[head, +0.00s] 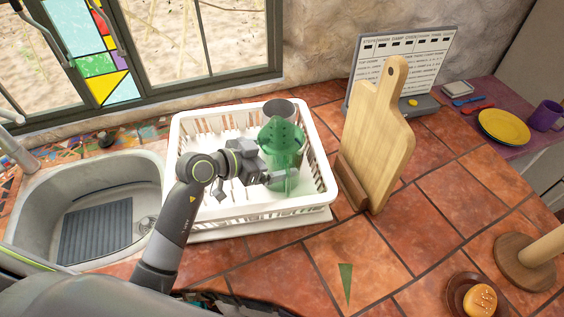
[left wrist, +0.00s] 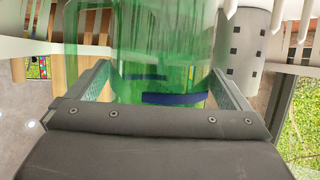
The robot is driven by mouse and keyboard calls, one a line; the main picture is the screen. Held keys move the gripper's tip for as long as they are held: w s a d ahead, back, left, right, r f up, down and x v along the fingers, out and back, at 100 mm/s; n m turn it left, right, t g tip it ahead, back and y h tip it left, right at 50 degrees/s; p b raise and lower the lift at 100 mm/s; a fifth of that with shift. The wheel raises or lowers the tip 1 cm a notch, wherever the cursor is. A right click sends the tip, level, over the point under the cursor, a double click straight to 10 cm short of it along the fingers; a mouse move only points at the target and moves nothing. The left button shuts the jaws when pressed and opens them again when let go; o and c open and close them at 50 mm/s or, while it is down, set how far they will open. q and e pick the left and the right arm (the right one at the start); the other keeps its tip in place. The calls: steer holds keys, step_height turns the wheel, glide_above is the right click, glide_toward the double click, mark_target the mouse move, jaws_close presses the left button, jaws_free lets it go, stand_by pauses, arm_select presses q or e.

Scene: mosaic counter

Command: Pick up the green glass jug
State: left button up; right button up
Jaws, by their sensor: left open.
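The green glass jug (head: 283,138) stands in the right part of the white dish rack (head: 250,220). My left gripper (head: 270,178) reaches over the rack from the left and is beside the jug in the head view. In the left wrist view the jug (left wrist: 165,50) fills the space between the two fingers of my open left gripper (left wrist: 160,80). Whether either finger touches the glass I cannot tell. Part of the jug's lower side is hidden by the gripper in the head view. My right gripper is not in view.
A grey cup (head: 279,109) stands in the rack right behind the jug, also seen in the left wrist view (left wrist: 246,48). A wooden cutting board (head: 378,135) stands upright to the right of the rack. The sink (head: 50,190) lies to the left. Front counter tiles are mostly clear.

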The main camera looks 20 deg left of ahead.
arm_select(q)
steer(key=shift+w+d+f, duration=0.15)
steer(key=shift+w+d, duration=0.1)
steer(key=shift+w, duration=0.1)
steer(key=shift+s, duration=0.1)
steer(key=c, duration=0.8)
